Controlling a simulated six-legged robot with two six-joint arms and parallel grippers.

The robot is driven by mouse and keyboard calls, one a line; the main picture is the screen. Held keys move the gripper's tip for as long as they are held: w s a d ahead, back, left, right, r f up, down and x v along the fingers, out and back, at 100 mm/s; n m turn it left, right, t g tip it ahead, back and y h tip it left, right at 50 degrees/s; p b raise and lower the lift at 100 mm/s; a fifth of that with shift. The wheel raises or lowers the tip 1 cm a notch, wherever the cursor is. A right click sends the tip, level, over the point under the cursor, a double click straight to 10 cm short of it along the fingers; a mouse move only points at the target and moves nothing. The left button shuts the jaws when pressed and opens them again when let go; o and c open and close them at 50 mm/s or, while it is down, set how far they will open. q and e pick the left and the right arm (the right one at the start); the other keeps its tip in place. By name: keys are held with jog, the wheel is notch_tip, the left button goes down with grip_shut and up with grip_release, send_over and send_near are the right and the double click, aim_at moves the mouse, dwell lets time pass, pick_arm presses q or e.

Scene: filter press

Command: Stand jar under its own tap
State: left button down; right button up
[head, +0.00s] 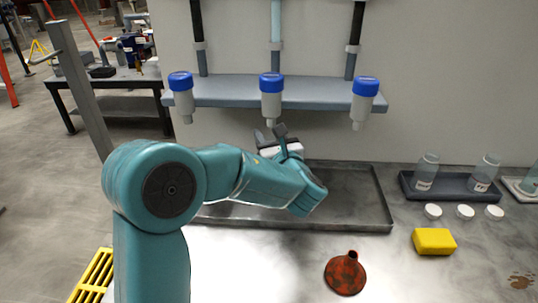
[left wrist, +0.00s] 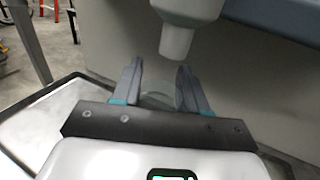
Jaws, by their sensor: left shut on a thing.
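My left gripper (head: 270,134) is at the middle tap (head: 271,103), just below its nozzle, over the back of the metal tray (head: 385,222). In the left wrist view its fingers (left wrist: 158,98) are shut on a clear glass jar (left wrist: 158,102), of which only a faint rim shows between them. A grey tap nozzle (left wrist: 178,42) hangs just above and beyond the fingers. My arm and gripper hide the jar in the head view; whether it touches the tray cannot be told. A left tap (head: 182,98) and a right tap (head: 364,103), also blue-capped, hang from the shelf. My right gripper is out of view.
A dark tray (head: 452,195) holds two clear jars (head: 426,172) (head: 485,174). Another jar (head: 532,178) stands at the right edge. White lids (head: 465,212), a yellow sponge (head: 434,241) and a rusty funnel (head: 345,275) lie on the bench. The metal tray's right part is clear.

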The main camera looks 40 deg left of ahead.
pick_arm(q)
jog(key=f, duration=0.3)
jog(key=shift+w+a+f, duration=0.2)
jog(key=shift+w, duration=0.05)
notch_tip(320, 180, down, 3)
jog(key=shift+a+f, duration=0.1)
jog(key=shift+f, duration=0.05)
jog(key=shift+w+f, duration=0.2)
jog(key=shift+s+b, duration=0.15)
jog(key=shift+b, duration=0.25)
jog(key=c, duration=0.6)
grip_release()
jog(key=shift+f, duration=0.15)
